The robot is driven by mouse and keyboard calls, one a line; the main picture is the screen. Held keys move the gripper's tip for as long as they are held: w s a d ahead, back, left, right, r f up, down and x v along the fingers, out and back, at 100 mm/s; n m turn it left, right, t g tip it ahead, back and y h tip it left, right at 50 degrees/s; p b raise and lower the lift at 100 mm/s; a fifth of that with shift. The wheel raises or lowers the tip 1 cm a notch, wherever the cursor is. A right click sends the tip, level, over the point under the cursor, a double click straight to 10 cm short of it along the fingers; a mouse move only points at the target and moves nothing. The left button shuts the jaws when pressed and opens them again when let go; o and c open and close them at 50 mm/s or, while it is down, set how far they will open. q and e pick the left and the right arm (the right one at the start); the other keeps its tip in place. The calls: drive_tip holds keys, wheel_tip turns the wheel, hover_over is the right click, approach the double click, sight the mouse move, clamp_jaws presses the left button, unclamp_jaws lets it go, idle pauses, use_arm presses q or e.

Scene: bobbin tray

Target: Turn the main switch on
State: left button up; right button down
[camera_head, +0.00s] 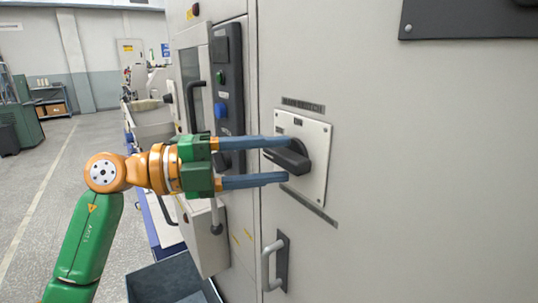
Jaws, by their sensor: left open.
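The main switch is a black rotary handle (296,157) on a light square plate (318,148) fixed to the grey cabinet front. The handle points left and a little toward me from the plate. My left gripper (283,161) is open, with one long blue finger above the handle and the other below it. The handle's end lies between the fingertips. I cannot tell whether either finger touches it. My right gripper is not in view.
A silver pull handle (268,264) sits on the cabinet below the switch. A dark control panel (228,85) with green and blue buttons is left of it. A dark blue bin (165,280) stands on the floor at the bottom. Open floor (40,185) lies at left.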

use_arm(q)
drive_tip(key=shift+a, duration=0.1)
drive_tip(key=shift+s+r, duration=0.1)
drive_tip(key=shift+s, duration=0.1)
clamp_jaws()
